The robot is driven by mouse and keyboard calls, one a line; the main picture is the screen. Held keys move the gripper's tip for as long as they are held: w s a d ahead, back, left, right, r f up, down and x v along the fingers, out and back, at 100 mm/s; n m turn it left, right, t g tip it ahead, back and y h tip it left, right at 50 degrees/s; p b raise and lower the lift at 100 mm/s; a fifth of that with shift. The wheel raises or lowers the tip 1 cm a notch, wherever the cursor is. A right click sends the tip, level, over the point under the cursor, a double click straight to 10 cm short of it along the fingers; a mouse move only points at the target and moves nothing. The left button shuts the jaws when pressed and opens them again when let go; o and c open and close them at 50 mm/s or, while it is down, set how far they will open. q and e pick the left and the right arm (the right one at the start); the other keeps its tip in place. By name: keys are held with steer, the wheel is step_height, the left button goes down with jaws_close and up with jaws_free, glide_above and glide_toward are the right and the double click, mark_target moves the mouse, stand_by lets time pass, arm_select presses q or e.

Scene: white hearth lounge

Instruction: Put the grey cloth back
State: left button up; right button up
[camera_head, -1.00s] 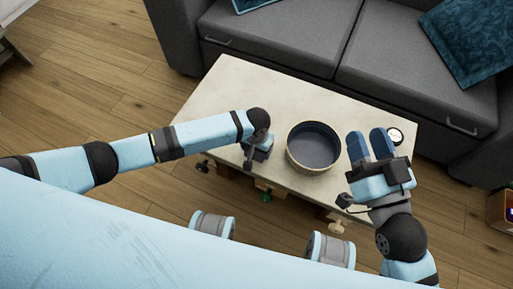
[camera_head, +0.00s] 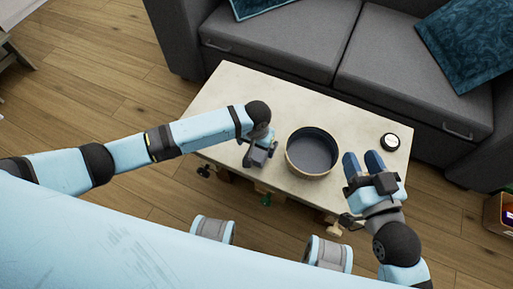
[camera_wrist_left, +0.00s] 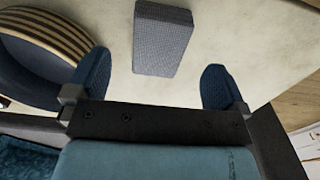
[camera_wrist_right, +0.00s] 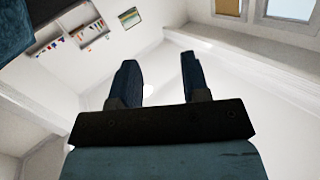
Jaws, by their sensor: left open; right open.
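The grey cloth (camera_wrist_left: 162,38), a small folded block with a fine weave, lies on the pale table top in the left wrist view. In that view my left gripper (camera_wrist_left: 157,75) is open, its two fingers apart with the cloth beyond and between them, not gripped. In the head view my left gripper (camera_head: 261,152) is low over the table's near side, left of the bowl, and I cannot clearly make out the cloth there. My right gripper (camera_head: 362,158) is open and empty, right of the bowl. The right wrist view shows its fingers (camera_wrist_right: 158,63) against walls and ceiling.
A dark round bowl (camera_head: 312,151) with a tan rim stands on the pale table (camera_head: 290,108); it also shows in the left wrist view (camera_wrist_left: 45,45). A small round black-and-white item (camera_head: 390,142) is at the table's right. A grey sofa (camera_head: 290,45) stands behind.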

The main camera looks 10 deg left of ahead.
mark_target(257, 152)
arm_select(q)
step_height(257, 152, up, 6)
steer(key=shift+f+p, duration=0.15)
steer(key=shift+p, duration=0.5)
arm_select(e)
steer(key=shift+g+h, duration=0.7)
steer(key=shift+g, duration=0.2)
steer(key=f, duration=0.1)
steer(key=d+f, duration=0.1)
steer(key=s+f, duration=0.1)
steer(key=shift+d+f, duration=0.3)
steer(key=shift+w+r, duration=0.1)
